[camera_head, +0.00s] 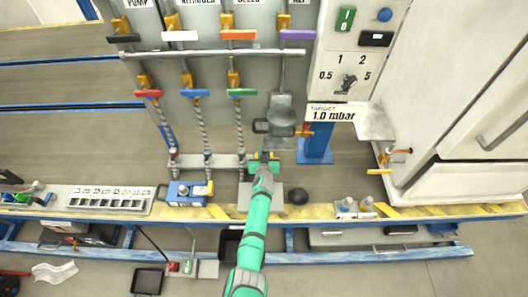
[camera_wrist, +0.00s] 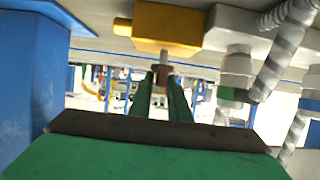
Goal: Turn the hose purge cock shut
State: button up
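A yellow cock body (camera_wrist: 168,27) with a short pale stem and a small reddish-brown end (camera_wrist: 162,76) shows close up in the wrist view; I take it for the hose purge cock. My gripper (camera_head: 263,158) is at the right end of the hose manifold in the head view, where it mostly hides this cock. In the wrist view the two green fingers of my gripper (camera_wrist: 161,80) have a gap between them, with the reddish-brown end in line with it at the tips. I cannot tell whether the fingers touch it.
Grey hoses (camera_head: 203,130) hang to the manifold (camera_head: 207,161) left of my gripper. A blue post (camera_head: 315,148) stands close on the right, large in the wrist view (camera_wrist: 32,70).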

jog(key=shift+s+a+f+m+h, duration=0.15)
jog(key=shift+f+m+h, duration=0.1)
jog(key=shift+m+h, duration=0.2)
grip_shut()
jog(key=shift+m+h, duration=0.45)
jog(key=shift+h, duration=0.1)
jog(key=shift+a+h, duration=0.15)
jog(key=shift+h, duration=0.15)
jog(key=shift+a+m+g+h, duration=0.1)
jog(key=shift+m+g+h, duration=0.7)
jog(key=shift+m+h, duration=0.95)
jog(key=shift+m+g+h, duration=0.3)
jog(key=shift+m+h, duration=0.25)
jog(key=shift+m, duration=0.1)
jog(key=shift+m+g+h, duration=0.3)
jog(key=shift+a+f, duration=0.1)
jog(key=shift+f, duration=0.05)
jog(key=o, duration=0.7)
grip_release()
jog(key=shift+o, duration=0.2)
jog(key=shift+r, duration=0.25)
